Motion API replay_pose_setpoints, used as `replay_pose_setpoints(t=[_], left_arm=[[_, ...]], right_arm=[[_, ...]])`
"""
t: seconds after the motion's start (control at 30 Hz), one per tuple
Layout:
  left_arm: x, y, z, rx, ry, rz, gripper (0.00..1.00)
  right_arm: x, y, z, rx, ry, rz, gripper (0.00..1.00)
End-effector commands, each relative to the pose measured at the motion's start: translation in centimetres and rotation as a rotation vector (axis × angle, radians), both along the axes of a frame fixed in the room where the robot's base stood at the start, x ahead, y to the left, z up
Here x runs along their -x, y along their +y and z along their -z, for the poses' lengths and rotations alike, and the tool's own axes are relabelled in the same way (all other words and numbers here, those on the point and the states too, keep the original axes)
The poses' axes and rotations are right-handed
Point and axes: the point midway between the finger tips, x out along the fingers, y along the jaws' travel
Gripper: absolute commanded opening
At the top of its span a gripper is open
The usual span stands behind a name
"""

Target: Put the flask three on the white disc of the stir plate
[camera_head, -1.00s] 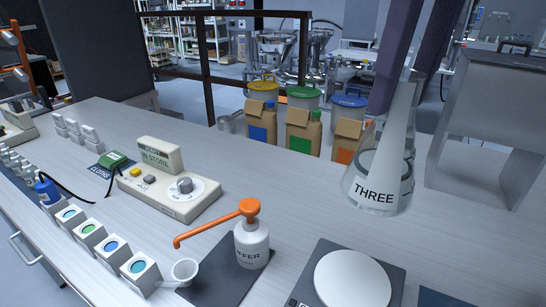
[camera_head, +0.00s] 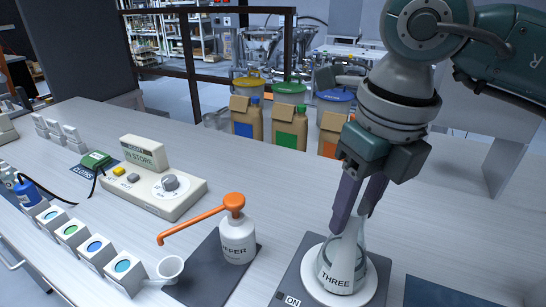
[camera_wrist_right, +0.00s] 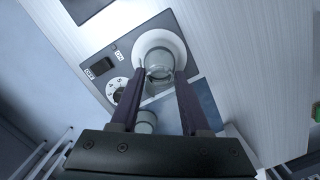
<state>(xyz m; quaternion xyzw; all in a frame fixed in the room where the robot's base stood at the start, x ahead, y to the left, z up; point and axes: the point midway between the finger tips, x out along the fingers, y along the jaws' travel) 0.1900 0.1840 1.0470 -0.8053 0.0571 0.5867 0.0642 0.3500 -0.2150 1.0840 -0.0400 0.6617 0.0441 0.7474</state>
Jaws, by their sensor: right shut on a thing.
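The flask three (camera_head: 340,265) is a clear conical flask with a dark THREE label. In the head view it is upright over the white disc (camera_head: 323,293) of the stir plate (camera_head: 290,284), and its base appears to be on the disc. My right gripper (camera_head: 357,213) is shut on the flask's neck from above. In the right wrist view the flask (camera_wrist_right: 158,66) shows between the fingers, in front of the white disc (camera_wrist_right: 172,39). The exact contact under the flask is hidden. My left gripper is not in view.
A white dispenser bottle (camera_head: 238,240) with an orange pump stands left of the stir plate. A dark blue mat (camera_head: 450,292) lies to its right. A control box (camera_head: 155,190) and several sample blocks (camera_head: 97,250) are further left. Paper bags (camera_head: 290,125) stand behind.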

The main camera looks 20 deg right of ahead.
Motion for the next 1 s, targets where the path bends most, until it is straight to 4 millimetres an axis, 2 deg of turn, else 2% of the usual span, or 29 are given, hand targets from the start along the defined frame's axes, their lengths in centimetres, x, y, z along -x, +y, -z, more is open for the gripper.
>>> replay_pose_setpoints(t=[0.23,0.27,0.5,0.77,0.9,1.0], left_arm=[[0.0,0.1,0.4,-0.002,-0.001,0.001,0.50],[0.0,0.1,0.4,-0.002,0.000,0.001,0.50],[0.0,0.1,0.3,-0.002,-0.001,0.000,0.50],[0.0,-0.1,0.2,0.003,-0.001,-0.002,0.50],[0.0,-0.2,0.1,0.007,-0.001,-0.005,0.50],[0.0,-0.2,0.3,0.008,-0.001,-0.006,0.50]], right_arm=[[0.0,0.0,0.4,0.000,-0.001,0.000,0.00],[0.0,0.0,0.4,0.000,0.000,0.000,0.47],[0.0,0.0,0.3,0.000,0.000,0.000,0.74],[0.0,0.0,0.2,0.000,0.000,0.000,0.76],[0.0,0.0,-0.8,-0.001,-0.004,0.000,0.76],[0.2,-0.1,-2.6,0.001,-0.006,-0.002,0.76]])
